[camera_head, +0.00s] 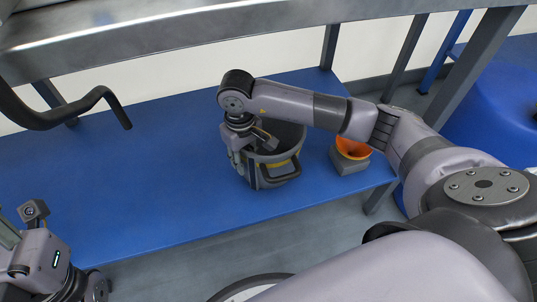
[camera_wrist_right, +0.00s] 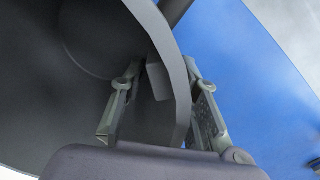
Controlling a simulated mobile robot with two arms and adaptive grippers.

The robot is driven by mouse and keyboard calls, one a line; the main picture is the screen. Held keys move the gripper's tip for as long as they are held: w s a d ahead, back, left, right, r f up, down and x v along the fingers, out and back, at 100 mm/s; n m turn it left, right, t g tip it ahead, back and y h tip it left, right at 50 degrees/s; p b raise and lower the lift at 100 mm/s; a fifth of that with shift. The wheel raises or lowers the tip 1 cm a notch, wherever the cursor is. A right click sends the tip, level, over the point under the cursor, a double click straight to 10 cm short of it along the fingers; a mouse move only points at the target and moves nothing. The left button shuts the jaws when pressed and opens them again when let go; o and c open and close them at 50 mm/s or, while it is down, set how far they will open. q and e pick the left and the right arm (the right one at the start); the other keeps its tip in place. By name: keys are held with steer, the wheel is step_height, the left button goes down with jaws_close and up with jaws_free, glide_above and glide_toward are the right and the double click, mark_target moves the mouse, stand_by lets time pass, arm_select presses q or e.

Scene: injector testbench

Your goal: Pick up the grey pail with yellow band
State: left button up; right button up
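The grey pail (camera_head: 290,135) stands on the blue tabletop, with a yellow band (camera_head: 278,164) and a dark handle low on its front side. My right gripper (camera_head: 241,153) is at the pail's left rim, pointing down, and hides part of that side. In the right wrist view the right gripper (camera_wrist_right: 162,105) is open, one finger inside the pail (camera_wrist_right: 60,90) and the other outside. The rim runs between them with visible gaps. My left gripper (camera_head: 32,222) is at the lower left, away from the pail; its finger opening is unclear.
The blue table (camera_head: 130,170) is clear left of the pail. An orange funnel-shaped piece on a grey block (camera_head: 350,160) stands close to its right. A metal shelf beam (camera_head: 170,35) crosses above, and a dark curved bar (camera_head: 70,112) hangs at the upper left.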

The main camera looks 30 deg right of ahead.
steer(key=shift+c, duration=0.3)
jaws_close()
stand_by(0.6)
